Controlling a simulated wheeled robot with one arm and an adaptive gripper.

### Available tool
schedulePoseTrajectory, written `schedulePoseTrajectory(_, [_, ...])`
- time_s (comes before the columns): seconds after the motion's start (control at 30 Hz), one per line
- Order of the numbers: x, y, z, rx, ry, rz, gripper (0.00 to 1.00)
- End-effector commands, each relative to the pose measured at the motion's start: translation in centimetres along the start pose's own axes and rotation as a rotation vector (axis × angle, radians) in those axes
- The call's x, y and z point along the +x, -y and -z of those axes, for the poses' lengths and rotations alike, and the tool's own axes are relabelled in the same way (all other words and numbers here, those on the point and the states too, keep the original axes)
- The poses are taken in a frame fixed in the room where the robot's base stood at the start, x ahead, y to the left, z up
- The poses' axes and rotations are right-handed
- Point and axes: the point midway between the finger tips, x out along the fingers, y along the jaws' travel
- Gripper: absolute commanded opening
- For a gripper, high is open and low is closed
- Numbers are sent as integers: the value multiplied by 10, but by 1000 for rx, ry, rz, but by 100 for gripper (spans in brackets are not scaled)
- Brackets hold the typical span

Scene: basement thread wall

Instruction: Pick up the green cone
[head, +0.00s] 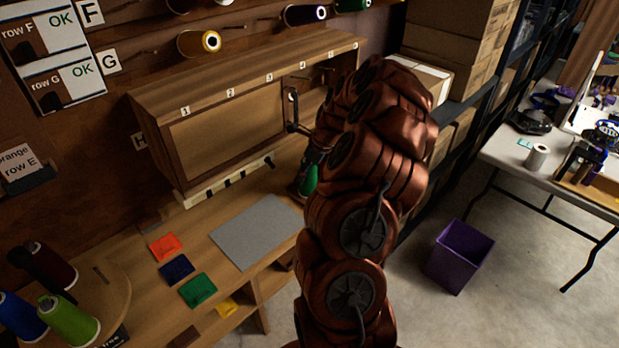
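A dark green cone (309,180) shows just left of my arm, in front of the right end of the wooden cabinet; my arm hides part of it. My gripper (316,153) is mostly hidden behind my arm, right above this cone. I cannot tell whether its fingers touch or hold the cone. A lime green cone (68,322) stands on a round wooden stand at the lower left. Another dark green cone (352,4) is on the wall rack at the top edge, partly cut off.
The wooden cabinet (225,122) has numbered slots and a dark handle (292,108). A grey mat (256,232) and several coloured squares lie on the bench. Blue (20,318) and dark red (50,268) cones stand beside the lime one. A purple bin (460,256) stands on the floor.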

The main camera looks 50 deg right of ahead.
Motion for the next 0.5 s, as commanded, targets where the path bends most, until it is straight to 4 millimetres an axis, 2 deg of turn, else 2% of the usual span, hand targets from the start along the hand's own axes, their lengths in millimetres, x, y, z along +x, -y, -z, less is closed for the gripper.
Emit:
schedulePoseTrajectory(0.07, [0,0,0,0,0,0,64])
schedulePoseTrajectory(0.5, [0,0,0,0,0,0,18])
